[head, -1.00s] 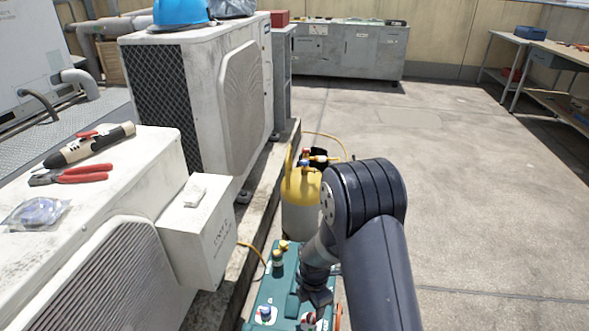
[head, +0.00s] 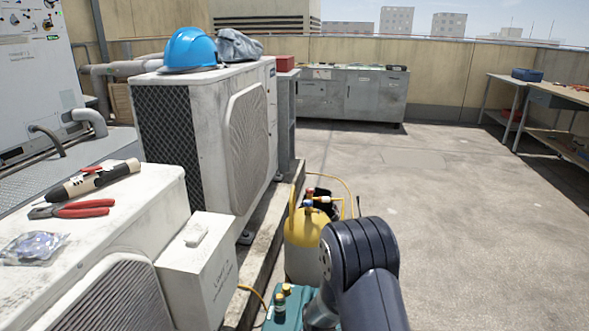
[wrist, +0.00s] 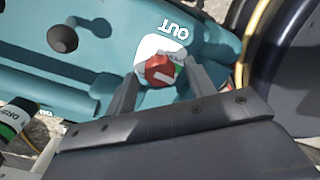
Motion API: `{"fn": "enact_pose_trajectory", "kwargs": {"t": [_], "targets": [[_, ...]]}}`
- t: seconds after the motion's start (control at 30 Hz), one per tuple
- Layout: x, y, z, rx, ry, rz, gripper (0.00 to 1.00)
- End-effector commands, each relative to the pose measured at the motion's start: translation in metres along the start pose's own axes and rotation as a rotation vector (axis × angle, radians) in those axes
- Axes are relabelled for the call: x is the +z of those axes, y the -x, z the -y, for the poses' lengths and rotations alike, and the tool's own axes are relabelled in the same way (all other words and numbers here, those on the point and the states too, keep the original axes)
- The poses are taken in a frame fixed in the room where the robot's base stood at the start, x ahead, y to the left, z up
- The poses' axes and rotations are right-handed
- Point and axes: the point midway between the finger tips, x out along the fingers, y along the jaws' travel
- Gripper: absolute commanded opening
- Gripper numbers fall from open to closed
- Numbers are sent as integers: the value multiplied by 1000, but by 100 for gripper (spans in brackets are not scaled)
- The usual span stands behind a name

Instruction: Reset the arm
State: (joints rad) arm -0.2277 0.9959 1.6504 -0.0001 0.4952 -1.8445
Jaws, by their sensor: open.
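My arm (head: 362,262) reaches down at the bottom centre of the head view, over a teal machine (head: 284,318). My gripper is below that picture's edge. In the wrist view my gripper (wrist: 161,73) is open, its two grey fingers spread. A red knob (wrist: 158,69) on a white patch marked "OUT" shows between the fingertips. The knob is on the teal machine's casing (wrist: 95,35). I cannot tell whether the fingers touch it. Nothing appears held.
A yellow-topped cylinder (head: 305,232) stands beside my arm. White condenser units (head: 196,92) fill the left; one carries a blue helmet (head: 189,49). Pliers (head: 72,209) and a hand tool (head: 92,181) lie on the nearer unit. The floor (head: 460,220) at right is clear.

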Motion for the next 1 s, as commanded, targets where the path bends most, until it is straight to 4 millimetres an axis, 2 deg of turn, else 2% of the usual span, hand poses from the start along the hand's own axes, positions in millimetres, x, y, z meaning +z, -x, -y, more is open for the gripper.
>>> {"fn": "enact_pose_trajectory", "kwargs": {"t": [0.5, 0.6, 0.63, 0.7, 1.0], "targets": [[0, 98, -1, 3, 9, 1, 52], [0, 112, 0, 0, 9, 0, 52], [0, 94, 1, -5, 9, -2, 52], [0, 78, 1, -6, 9, -2, 52], [0, 17, 1, -3, 9, -1, 52]]}}
